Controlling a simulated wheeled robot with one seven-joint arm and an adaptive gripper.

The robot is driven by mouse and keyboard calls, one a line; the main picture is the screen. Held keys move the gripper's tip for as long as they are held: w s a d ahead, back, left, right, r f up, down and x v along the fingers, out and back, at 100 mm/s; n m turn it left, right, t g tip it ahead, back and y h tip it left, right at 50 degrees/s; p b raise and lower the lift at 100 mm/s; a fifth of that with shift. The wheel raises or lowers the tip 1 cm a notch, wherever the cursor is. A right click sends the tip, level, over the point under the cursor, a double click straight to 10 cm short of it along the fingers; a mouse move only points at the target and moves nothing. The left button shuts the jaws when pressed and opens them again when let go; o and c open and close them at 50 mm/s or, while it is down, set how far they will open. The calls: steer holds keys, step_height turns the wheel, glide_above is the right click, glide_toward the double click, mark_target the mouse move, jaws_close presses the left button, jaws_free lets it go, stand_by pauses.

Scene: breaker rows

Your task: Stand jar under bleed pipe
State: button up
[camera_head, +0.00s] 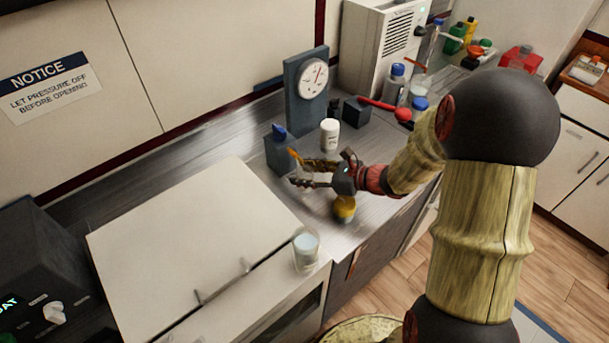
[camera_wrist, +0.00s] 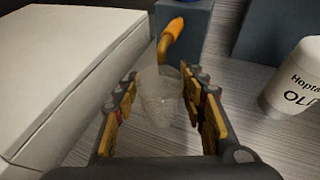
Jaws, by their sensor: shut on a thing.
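My gripper (camera_wrist: 160,80) is shut on a clear jar (camera_wrist: 156,98), which stands upright between the two fingers in the wrist view. The orange bleed pipe (camera_wrist: 172,36) comes out of a blue-grey block (camera_wrist: 194,28) and bends down near the jar's far side. I cannot tell whether its mouth is over the jar's opening. In the head view my gripper (camera_head: 299,172) is low over the steel counter, next to the block (camera_head: 281,155) with a blue knob and the orange pipe (camera_head: 295,157). The jar is hard to make out there.
A white labelled bottle (camera_head: 330,134) stands right of the block, before a gauge panel (camera_head: 307,90). A yellow-topped container (camera_head: 344,208) is near the counter's front edge. A large white lidded unit (camera_head: 185,250) borders the left; a glass (camera_head: 306,248) stands at its corner.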

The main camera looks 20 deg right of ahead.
steer(key=shift+f, duration=0.15)
steer(key=o, duration=1.1)
steer(key=shift+o, duration=0.2)
